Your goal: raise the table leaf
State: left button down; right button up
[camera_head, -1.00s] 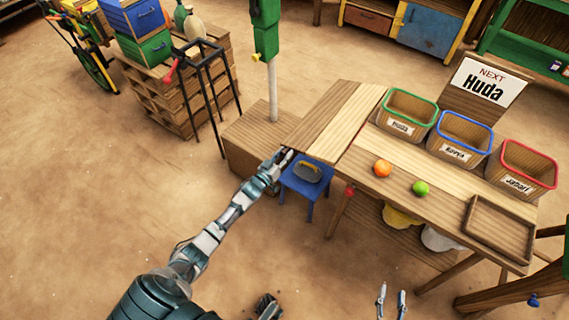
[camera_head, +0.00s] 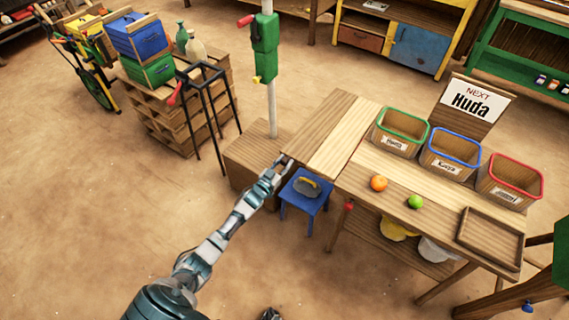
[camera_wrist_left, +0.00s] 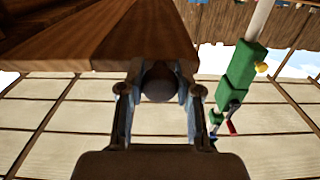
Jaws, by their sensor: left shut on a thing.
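The table leaf (camera_head: 318,122) is the planked wooden panel at the left end of the wooden table (camera_head: 400,172). It looks about level with the tabletop, though I cannot tell its exact tilt. My left gripper (camera_head: 284,161) is at the leaf's near left corner. In the left wrist view, my left gripper (camera_wrist_left: 160,92) is shut on a dark round knob (camera_wrist_left: 160,84) at the edge of the leaf (camera_wrist_left: 135,40). The fingers partly hide the knob.
A blue stool (camera_head: 292,193) with a grey tool on it stands beside the leaf's near edge. A wooden block with a green-boxed post (camera_head: 265,45) stands left of the leaf. Several bins, an orange ball (camera_head: 379,183) and a green ball (camera_head: 415,202) are on the table.

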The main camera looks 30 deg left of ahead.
pick_arm(q)
jog(key=shift+w+a+r, duration=0.1)
jog(key=shift+a+r, duration=0.05)
jog(key=shift+r, duration=0.25)
jog(key=c, duration=0.8)
grip_release()
jog(key=shift+o, duration=0.2)
jog(key=shift+f, duration=0.1)
jog(key=shift+s+f, duration=0.1)
jog(key=shift+s, duration=0.45)
jog(key=s, duration=1.1)
jog(key=shift+a, duration=0.2)
